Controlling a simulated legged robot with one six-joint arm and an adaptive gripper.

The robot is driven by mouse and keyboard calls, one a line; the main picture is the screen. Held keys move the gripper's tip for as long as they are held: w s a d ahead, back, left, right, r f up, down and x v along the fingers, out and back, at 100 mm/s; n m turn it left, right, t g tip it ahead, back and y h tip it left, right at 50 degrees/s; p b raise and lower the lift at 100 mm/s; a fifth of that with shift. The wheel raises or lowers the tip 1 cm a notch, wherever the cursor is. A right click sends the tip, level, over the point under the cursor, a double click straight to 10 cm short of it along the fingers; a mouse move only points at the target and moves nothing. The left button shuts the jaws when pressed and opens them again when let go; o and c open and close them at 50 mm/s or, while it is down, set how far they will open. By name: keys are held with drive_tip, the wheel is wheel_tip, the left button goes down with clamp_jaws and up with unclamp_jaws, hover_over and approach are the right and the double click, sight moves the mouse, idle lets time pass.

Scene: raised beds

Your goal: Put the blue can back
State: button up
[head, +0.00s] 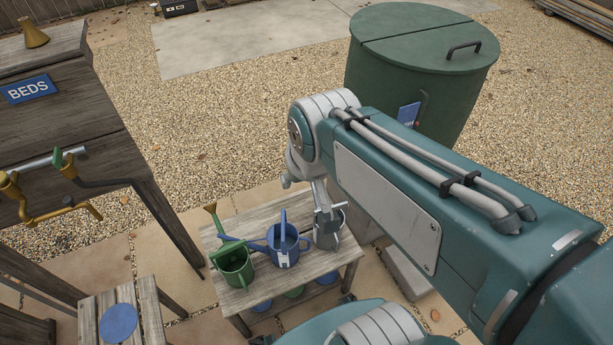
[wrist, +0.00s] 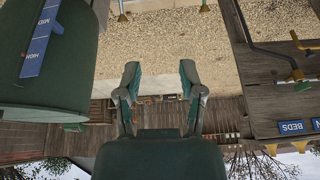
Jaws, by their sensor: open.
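The blue can (head: 285,252) is a blue watering can with a tall handle and a pale tag on its front. It stands upright on a small wooden table (head: 255,305), its spout pointing left towards a green watering can (head: 235,266). A grey can (head: 328,232) stands just right of it, partly behind my arm. My gripper (wrist: 160,80) is open and empty in the wrist view, its two fingers apart with only background between them. It cannot be made out in the head view. The blue can's body does not show in the wrist view.
A blue disc (head: 118,323) lies on a slatted wooden stand at lower left. A wooden bench with a BEDS sign (head: 29,88) and brass pipes stands left. A large green barrel (head: 425,85) stands right. Gravel behind is open.

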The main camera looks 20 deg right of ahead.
drive_tip(key=shift+n+t, duration=0.4)
drive_tip(key=s, duration=0.1)
drive_tip(key=s+r, duration=0.1)
drive_tip(key=s, duration=0.1)
drive_tip(key=s+r, duration=0.1)
drive_tip(key=s, duration=0.1)
drive_tip(key=shift+w, duration=0.1)
idle(0.8)
